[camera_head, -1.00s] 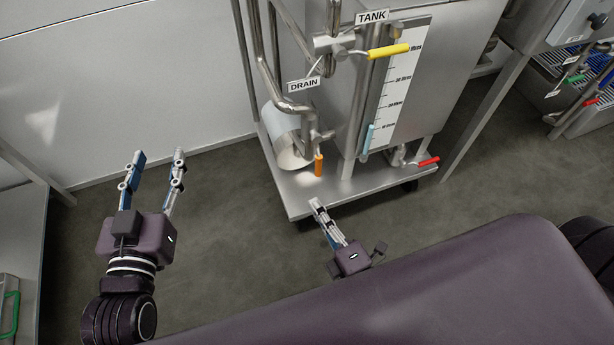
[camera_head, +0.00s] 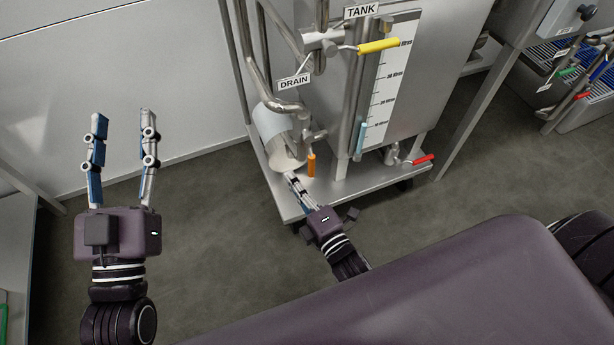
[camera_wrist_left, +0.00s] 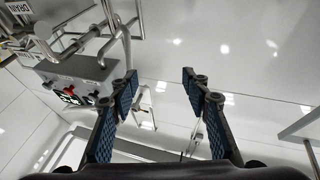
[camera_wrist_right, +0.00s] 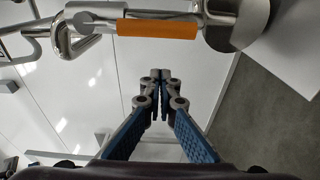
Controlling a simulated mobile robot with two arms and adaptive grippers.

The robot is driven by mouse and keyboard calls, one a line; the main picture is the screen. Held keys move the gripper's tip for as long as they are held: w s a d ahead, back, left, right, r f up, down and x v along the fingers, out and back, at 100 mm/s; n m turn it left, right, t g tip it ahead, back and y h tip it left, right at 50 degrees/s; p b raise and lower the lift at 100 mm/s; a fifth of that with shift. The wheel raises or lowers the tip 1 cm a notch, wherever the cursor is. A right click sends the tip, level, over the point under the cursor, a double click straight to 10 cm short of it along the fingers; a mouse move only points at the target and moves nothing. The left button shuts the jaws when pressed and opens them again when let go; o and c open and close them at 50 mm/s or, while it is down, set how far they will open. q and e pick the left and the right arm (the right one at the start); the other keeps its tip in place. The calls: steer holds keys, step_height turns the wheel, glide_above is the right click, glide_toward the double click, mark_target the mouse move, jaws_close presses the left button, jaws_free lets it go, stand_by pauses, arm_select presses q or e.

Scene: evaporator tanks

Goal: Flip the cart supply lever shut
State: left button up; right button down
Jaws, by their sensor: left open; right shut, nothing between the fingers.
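The cart (camera_head: 353,190) carries several levers, and no readable label says which is the supply lever. An orange lever (camera_head: 311,165) hangs down low on the drain pipework. A yellow lever (camera_head: 378,46) lies roughly level beside the TANK sign, and a red lever (camera_head: 423,160) sits low at the right. My right gripper (camera_head: 291,178) is shut and empty, just left of the orange lever's lower end. In the right wrist view the orange lever (camera_wrist_right: 157,28) lies across the picture beyond the closed fingertips (camera_wrist_right: 160,75), apart from them. My left gripper (camera_head: 122,122) is open and empty, left of the cart.
A metal cylinder (camera_head: 277,138) stands behind the orange lever. TANK (camera_head: 361,11) and DRAIN (camera_head: 294,81) signs hang on the pipes. A sink unit with more levers (camera_head: 583,85) is at the far right. Floor between left gripper and cart is clear.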

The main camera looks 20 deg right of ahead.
mark_target(310, 158)
arm_select(q)
steer(key=shift+s+r+t+h+b, duration=0.1)
steer(key=shift+s+r+t, duration=0.3)
steer(key=shift+r, duration=0.3)
steer(key=shift+s+r+t+h+b, duration=0.1)
steer(key=shift+s+r+t, duration=0.25)
steer(key=shift+r, duration=0.3)
steer(key=shift+s+r+t+h+b, duration=0.1)
steer(key=shift+s+r+t, duration=0.3)
steer(key=shift+r, duration=0.3)
arm_select(e)
steer(key=shift+d, duration=1.9)
arm_select(q)
steer(key=shift+w+f, duration=0.1)
steer(key=shift+w, duration=0.1)
arm_select(e)
steer(key=shift+d, duration=0.1)
